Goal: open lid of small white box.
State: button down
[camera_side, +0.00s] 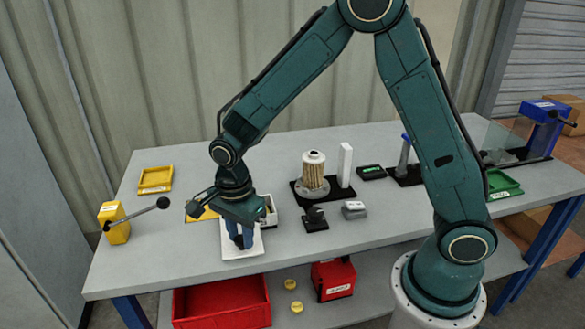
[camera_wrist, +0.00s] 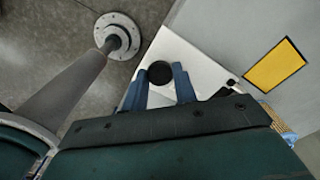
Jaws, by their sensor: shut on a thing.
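My gripper (camera_side: 240,240) points down near the front edge of the grey table, over a flat white lid (camera_side: 253,251). In the wrist view my blue fingers (camera_wrist: 160,82) are shut on the lid's round black knob (camera_wrist: 160,73). The white lid (camera_wrist: 190,57) spreads out around the knob there. In the side view a small white box (camera_side: 272,218) shows partly behind my gripper; the gripper hides much of it. I cannot tell how far the lid is above the table.
A yellow block with a ball-ended lever (camera_side: 116,224) stands at the left, the lever reaching towards my gripper. A yellow tray (camera_side: 156,180) lies behind it. A pleated filter (camera_side: 313,172) and small fixtures stand to the right. A red bin (camera_side: 222,303) is below.

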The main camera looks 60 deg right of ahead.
jog(key=c, duration=1.1)
grip_release()
notch_tip(320, 180, up, 14)
jog(key=shift+f, duration=0.1)
jog(key=s+d+r+n+t, duration=0.2)
jog(key=s+d+r+n, duration=0.1)
jog(key=s+n, duration=0.6)
jog(key=s+d+r+n+t, duration=0.3)
jog(key=s+d+n, duration=0.3)
jog(key=s+n, duration=0.3)
jog(key=shift+s+d+r+t, duration=0.2)
jog(key=shift+s+d+t, duration=0.1)
jog(key=shift+s, duration=1.05)
